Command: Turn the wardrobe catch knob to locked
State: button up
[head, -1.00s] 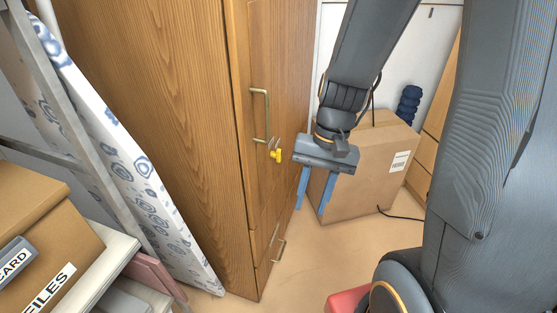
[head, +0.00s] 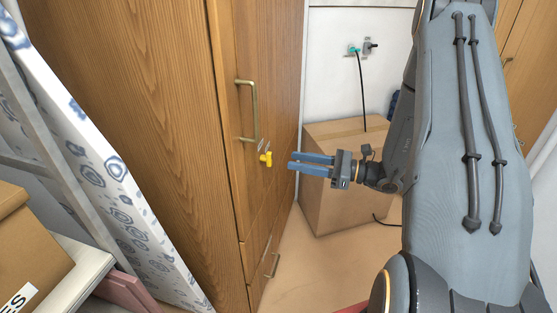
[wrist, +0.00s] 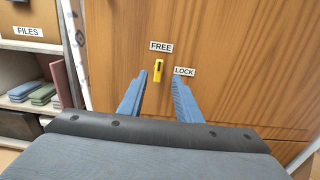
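The yellow catch knob (head: 266,158) is on the wooden wardrobe door (head: 228,70), below the brass handle (head: 254,108). In the wrist view the knob (wrist: 158,70) stands nearly upright under the FREE label (wrist: 161,47), with the LOCK label (wrist: 184,71) to its right. My gripper (head: 290,162) is open and points left at the knob, a short way off it. In the wrist view the fingers (wrist: 160,82) are spread, with the knob beyond and between their tips. They do not appear to touch it.
A cardboard box (head: 345,190) stands on the floor behind my gripper. A wall outlet (head: 354,49) with a hanging cord is above it. An ironing board with a patterned cover (head: 105,185) leans at the wardrobe's left, near shelves with boxes (head: 28,245).

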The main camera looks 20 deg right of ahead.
aim_at(266, 159)
jog(key=p+x, duration=0.1)
jog(key=x, duration=0.5)
jog(key=shift+a, duration=0.4)
jog(key=shift+w, duration=0.1)
grip_shut()
